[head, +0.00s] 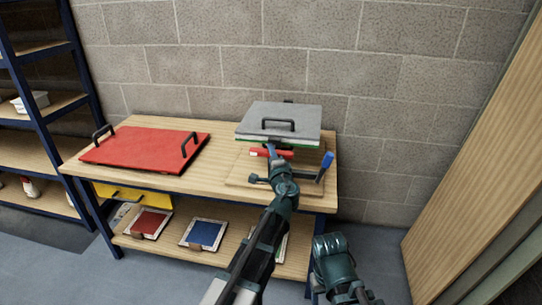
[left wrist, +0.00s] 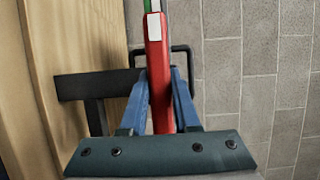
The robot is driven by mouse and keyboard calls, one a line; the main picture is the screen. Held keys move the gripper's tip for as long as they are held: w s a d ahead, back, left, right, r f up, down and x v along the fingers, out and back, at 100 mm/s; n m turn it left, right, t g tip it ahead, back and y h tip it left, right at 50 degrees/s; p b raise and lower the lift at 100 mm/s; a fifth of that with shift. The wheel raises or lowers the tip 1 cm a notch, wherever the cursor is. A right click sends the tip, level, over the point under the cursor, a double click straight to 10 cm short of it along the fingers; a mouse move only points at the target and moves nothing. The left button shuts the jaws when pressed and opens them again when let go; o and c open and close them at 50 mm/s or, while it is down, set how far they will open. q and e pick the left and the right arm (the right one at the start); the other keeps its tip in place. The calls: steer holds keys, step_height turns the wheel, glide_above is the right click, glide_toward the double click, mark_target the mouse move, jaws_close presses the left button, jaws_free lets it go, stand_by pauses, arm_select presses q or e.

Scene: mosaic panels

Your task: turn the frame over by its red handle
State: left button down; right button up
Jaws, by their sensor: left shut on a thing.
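The frame (head: 282,117) is a grey panel with a green edge and a black handle on top. It sits over the right part of the workbench, above a wooden board. Its red handle (head: 259,152) sticks out at the near side. My left gripper (head: 271,150) is at this handle. In the left wrist view the two blue fingers of my left gripper (left wrist: 160,85) are shut on the red handle (left wrist: 156,65), which has a white label. Part of the handle is hidden by my gripper in the head view. My right gripper's fingers are not visible.
A red panel (head: 140,147) with two black handles lies on the left of the workbench (head: 218,160). A blue-handled lever (head: 325,166) stands at the board's right. Framed red and blue pieces lie on the lower shelf (head: 170,243). A block wall is close behind.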

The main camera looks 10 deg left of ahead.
arm_select(q)
steer(key=shift+s, duration=0.1)
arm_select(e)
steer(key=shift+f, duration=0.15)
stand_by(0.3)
arm_select(q)
steer(key=c, duration=0.6)
jaws_free()
steer(key=shift+c, duration=0.2)
